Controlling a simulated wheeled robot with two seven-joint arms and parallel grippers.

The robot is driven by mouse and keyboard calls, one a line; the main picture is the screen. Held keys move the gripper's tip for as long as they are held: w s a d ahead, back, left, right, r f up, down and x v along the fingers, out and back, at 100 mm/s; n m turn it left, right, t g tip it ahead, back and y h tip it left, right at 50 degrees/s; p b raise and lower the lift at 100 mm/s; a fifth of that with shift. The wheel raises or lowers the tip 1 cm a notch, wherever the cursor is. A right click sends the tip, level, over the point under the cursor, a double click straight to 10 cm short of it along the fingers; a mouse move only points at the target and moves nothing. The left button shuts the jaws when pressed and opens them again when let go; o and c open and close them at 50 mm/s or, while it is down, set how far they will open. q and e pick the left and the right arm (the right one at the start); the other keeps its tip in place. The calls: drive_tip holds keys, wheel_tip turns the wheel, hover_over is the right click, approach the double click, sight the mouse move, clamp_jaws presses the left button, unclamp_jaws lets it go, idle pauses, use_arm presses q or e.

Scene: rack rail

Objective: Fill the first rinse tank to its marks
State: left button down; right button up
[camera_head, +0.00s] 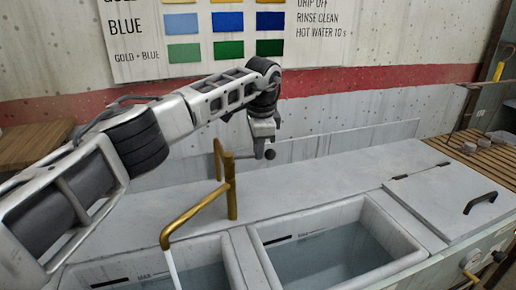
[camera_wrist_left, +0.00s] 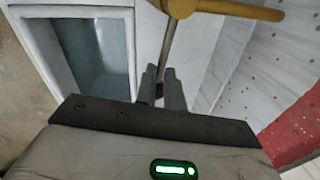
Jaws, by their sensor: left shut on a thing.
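A brass tap (camera_head: 231,190) stands behind two sunken rinse tanks. Its spout reaches over the left tank (camera_head: 236,262), and a pale stream (camera_head: 172,268) falls from it into that tank. The left tank holds water below a dark MAX mark; its lower part is cut off by the frame. The right tank (camera_head: 395,232) also holds water, below its own mark. My left gripper (camera_head: 264,146) is behind the tap at its lever. In the left wrist view its fingers (camera_wrist_left: 161,88) are shut on the thin tap lever (camera_wrist_left: 168,48). My right gripper is not in view.
A grey hinged lid (camera_head: 450,200) with a black handle covers the section at right. A slatted wooden rack (camera_head: 485,150) lies beyond it. A colour chart (camera_head: 222,40) hangs on the wall behind. The counter (camera_head: 330,180) behind the tanks is mostly clear.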

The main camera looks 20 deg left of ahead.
use_arm(q)
drive_tip(key=shift+w+a+n, duration=0.3)
drive_tip(key=shift+w+n, duration=0.2)
drive_tip(key=shift+n, duration=0.4)
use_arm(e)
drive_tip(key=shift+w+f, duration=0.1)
use_arm(q)
drive_tip(key=shift+r+y, duration=0.1)
drive_tip(key=shift+y, duration=0.2)
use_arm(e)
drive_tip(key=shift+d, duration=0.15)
use_arm(q)
drive_tip(key=c, duration=1.5)
unclamp_jaws()
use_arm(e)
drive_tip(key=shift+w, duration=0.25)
use_arm(q)
drive_tip(key=b+v, duration=0.1)
drive_tip(key=v, duration=0.5)
drive_tip(key=shift+r, duration=0.35)
drive_tip(key=v, duration=0.9)
drive_tip(key=shift+w+a+r+p, duration=0.1)
drive_tip(key=shift+p, duration=0.25)
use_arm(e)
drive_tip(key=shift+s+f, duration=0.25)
